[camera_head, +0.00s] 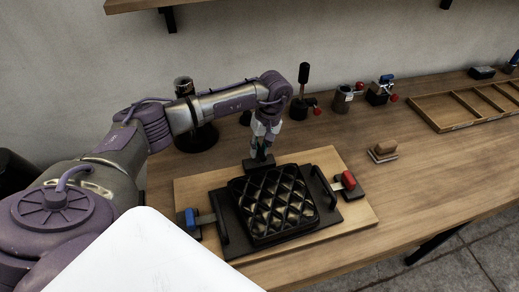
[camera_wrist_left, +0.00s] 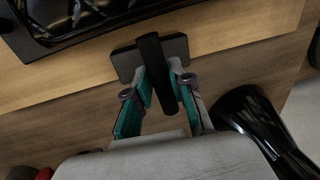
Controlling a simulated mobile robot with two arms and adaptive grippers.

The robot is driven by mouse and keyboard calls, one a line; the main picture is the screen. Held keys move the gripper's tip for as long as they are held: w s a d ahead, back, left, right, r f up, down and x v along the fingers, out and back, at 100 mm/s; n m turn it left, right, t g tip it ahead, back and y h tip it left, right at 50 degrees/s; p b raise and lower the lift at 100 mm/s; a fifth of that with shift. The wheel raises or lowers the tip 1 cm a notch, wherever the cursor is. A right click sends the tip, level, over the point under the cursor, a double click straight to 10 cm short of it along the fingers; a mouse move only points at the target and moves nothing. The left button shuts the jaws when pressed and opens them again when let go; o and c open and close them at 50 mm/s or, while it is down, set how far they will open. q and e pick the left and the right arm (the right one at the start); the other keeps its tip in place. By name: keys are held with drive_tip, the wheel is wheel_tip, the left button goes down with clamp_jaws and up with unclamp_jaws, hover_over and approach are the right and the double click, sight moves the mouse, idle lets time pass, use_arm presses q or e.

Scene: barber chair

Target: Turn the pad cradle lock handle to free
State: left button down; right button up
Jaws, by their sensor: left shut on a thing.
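A black pad cradle (camera_head: 223,192) holds a dark quilted pad (camera_head: 275,203) on a light wooden board (camera_head: 340,160). At the cradle's far edge is a dark block (camera_head: 259,165) with a black upright handle, taken to be the lock handle; the fingers mostly hide the handle in the head view. In the left wrist view the handle (camera_wrist_left: 155,62) stands up from its flat block (camera_wrist_left: 125,61). My left gripper (camera_head: 262,149) is shut on this handle, its teal finger pads (camera_wrist_left: 163,88) on either side. My right gripper is not in view.
A red-handled clamp (camera_head: 348,181) stands right of the cradle and a blue-handled one (camera_head: 190,217) left of it. Behind are a black-topped stand (camera_head: 302,80) and small mechanisms (camera_head: 345,97). A brown block (camera_head: 384,148) and a compartment tray (camera_head: 450,110) lie right. Bench between is clear.

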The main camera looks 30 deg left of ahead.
use_arm(q)
drive_tip(key=n+b, duration=0.2)
drive_tip(key=n, duration=0.1)
drive_tip(key=shift+a+f, duration=0.15)
drive_tip(key=n+h+b, duration=0.1)
drive_tip(key=n+b, duration=0.1)
drive_tip(key=n, duration=0.2)
drive_tip(key=shift+s+n, duration=0.15)
drive_tip(key=shift+n, duration=0.25)
drive_tip(key=n+h+b, duration=0.1)
drive_tip(key=n, duration=0.4)
drive_tip(key=shift+s, duration=0.1)
drive_tip(key=shift+s+n+h+b, duration=0.1)
drive_tip(key=shift+n+h+b, duration=0.3)
drive_tip(key=shift+n, duration=1.7)
drive_tip(key=c, duration=1)
unclamp_jaws()
drive_tip(key=shift+c, duration=0.2)
drive_tip(key=shift+r, duration=0.2)
drive_tip(key=shift+r, duration=0.1)
